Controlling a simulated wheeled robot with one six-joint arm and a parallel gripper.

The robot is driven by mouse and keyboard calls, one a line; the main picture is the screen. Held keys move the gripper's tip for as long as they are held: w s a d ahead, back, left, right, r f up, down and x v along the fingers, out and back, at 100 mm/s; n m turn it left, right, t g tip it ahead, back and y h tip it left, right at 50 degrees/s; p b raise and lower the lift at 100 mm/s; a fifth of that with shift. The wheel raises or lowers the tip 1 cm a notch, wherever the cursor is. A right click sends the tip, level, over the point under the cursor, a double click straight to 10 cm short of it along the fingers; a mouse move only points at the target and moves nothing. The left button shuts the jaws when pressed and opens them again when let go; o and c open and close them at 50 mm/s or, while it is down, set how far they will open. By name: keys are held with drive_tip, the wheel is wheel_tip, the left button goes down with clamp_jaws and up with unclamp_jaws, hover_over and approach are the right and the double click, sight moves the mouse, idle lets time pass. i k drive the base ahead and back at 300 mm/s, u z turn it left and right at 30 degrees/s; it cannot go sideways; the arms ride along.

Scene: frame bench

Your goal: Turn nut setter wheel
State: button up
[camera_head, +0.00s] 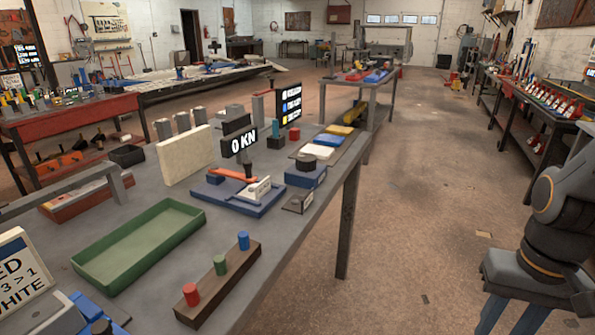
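A dark round wheel (306,163) sits on top of a blue block (306,178) near the right edge of the grey bench; it looks like the nut setter wheel, but its label is not readable. A small dark plate (298,204) with a pale tag lies just in front of it. A display (239,141) reading "0 KN" stands behind a blue base (245,192) with an orange bar. My arm shows at the right edge, apart from the bench. My gripper is out of the picture.
The bench (60,240) also holds a green tray (140,240), a wooden block (218,285) with red, green and blue pegs, and a cream panel (186,154). Open floor (420,220) lies right of the bench. Another table (375,84) stands behind.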

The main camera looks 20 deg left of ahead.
sight(306, 162)
drive_tip(key=k, duration=0.25)
drive_tip(key=u, duration=0.75)
